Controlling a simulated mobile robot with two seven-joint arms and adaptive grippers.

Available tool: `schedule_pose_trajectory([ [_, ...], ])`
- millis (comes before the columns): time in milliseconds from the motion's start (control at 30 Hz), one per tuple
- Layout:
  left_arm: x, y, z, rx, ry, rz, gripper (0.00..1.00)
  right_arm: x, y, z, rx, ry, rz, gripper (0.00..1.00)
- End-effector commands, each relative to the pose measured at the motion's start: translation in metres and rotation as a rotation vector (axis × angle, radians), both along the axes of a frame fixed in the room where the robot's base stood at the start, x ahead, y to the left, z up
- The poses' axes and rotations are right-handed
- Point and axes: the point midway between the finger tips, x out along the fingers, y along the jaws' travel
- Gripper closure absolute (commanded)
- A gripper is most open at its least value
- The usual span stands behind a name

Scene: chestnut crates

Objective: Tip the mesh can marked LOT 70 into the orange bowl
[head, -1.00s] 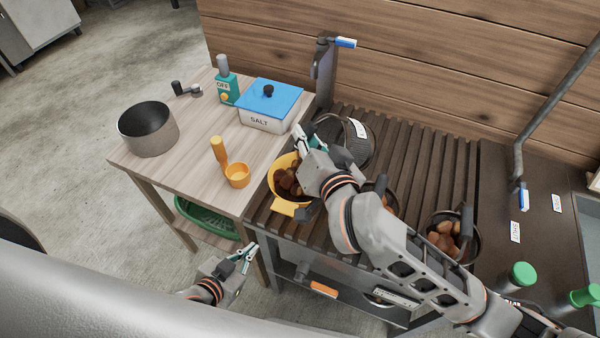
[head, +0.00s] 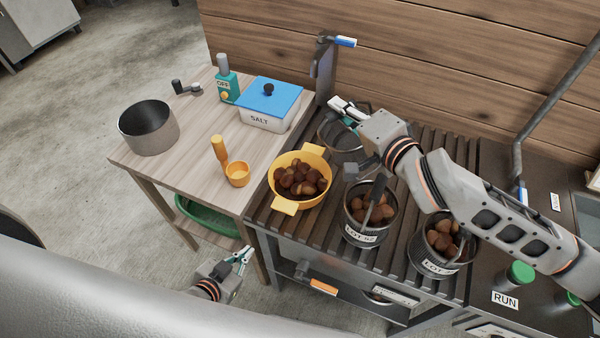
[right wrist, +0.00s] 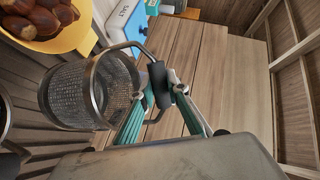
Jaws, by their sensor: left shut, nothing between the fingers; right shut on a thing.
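The orange bowl (head: 274,188) stands on the slatted top with brown chestnuts in it. Its edge also shows in the right wrist view (right wrist: 75,38). My right gripper (right wrist: 160,90) is shut on the dark handle of a mesh can (right wrist: 75,97), which looks empty inside. In the head view this can (head: 334,140) is behind and right of the bowl, partly hidden by my right gripper (head: 345,110). Its label is out of sight, and I cannot tell whether it touches the slats. My left gripper (head: 243,256) is shut and empty, low in front of the side table.
Two more mesh cans with chestnuts, one (head: 358,236) right of the bowl and one (head: 430,266) further right, stand on the slats. The wooden side table (head: 190,155) holds a pot (head: 148,137), an orange scoop (head: 237,178) and a SALT box (head: 265,120).

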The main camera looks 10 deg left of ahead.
Motion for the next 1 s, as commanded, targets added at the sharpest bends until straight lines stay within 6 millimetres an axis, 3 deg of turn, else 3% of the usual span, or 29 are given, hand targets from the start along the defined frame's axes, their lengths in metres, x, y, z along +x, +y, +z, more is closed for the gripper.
schedule_pose_trajectory([
  [600,0.001,0.004,0.0,0.008,0.0,0.001,1.0,0.026,-0.038,-0.019,0.211,0.139,-0.001,1.0],
  [1000,0.0,0.0,-0.001,-0.003,0.004,0.007,1.0,0.036,-0.053,-0.024,0.31,0.208,0.0,1.0],
])
